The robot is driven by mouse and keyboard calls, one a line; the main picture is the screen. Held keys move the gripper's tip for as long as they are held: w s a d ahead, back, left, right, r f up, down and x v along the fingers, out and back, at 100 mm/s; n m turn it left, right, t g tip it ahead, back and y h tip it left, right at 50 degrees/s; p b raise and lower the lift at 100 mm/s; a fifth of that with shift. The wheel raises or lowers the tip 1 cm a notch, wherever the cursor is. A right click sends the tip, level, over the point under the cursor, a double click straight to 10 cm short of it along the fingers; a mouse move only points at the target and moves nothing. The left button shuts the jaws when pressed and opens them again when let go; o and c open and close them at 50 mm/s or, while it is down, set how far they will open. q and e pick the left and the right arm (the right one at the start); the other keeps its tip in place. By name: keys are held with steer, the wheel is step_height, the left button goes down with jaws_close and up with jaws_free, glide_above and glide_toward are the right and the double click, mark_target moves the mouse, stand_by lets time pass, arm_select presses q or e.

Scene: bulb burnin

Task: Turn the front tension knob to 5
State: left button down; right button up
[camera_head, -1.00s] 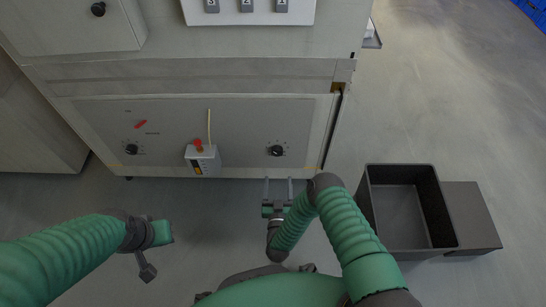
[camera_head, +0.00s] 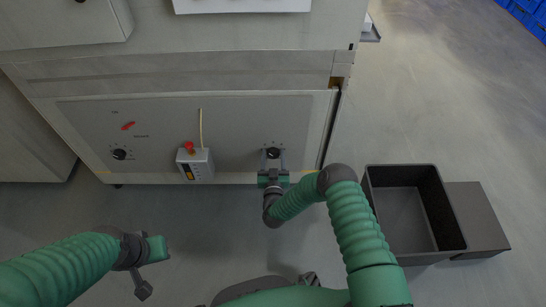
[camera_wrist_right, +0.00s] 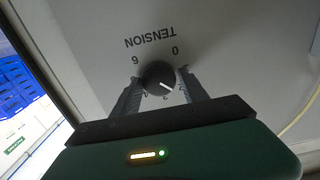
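The tension knob (camera_head: 273,153) is a round black dial on the right of the grey lower panel. The right wrist view shows it close up (camera_wrist_right: 158,77), below an upside-down TENSION label, its white pointer line slanting to the lower right. Some scale marks are hidden behind the knob and fingers. My right gripper (camera_head: 273,160) is open, its fingers on either side of the knob; in the wrist view its fingertips (camera_wrist_right: 160,77) flank the knob, and I cannot tell whether they touch it. My left gripper (camera_head: 153,250) hangs at the lower left, away from the panel; its opening is unclear.
Another black knob (camera_head: 119,154) and a red switch (camera_head: 128,126) are on the panel's left. A small box with a red button (camera_head: 190,147) and cable stands out between the knobs. A dark open bin (camera_head: 458,238) stands on the floor at right.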

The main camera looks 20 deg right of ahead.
steer(key=c, duration=1)
steer(key=shift+s+d+f+m+p, duration=0.1)
steer(key=shift+f+m, duration=0.15)
steer(key=shift+m, duration=4.2)
steer(key=shift+s+d+f+m+p, duration=0.1)
steer(key=shift+f+m+p, duration=0.1)
steer(key=shift+m, duration=4.2)
steer(key=shift+f+m+p, duration=0.1)
steer(key=shift+f+m, duration=0.15)
steer(key=shift+m, duration=4.2)
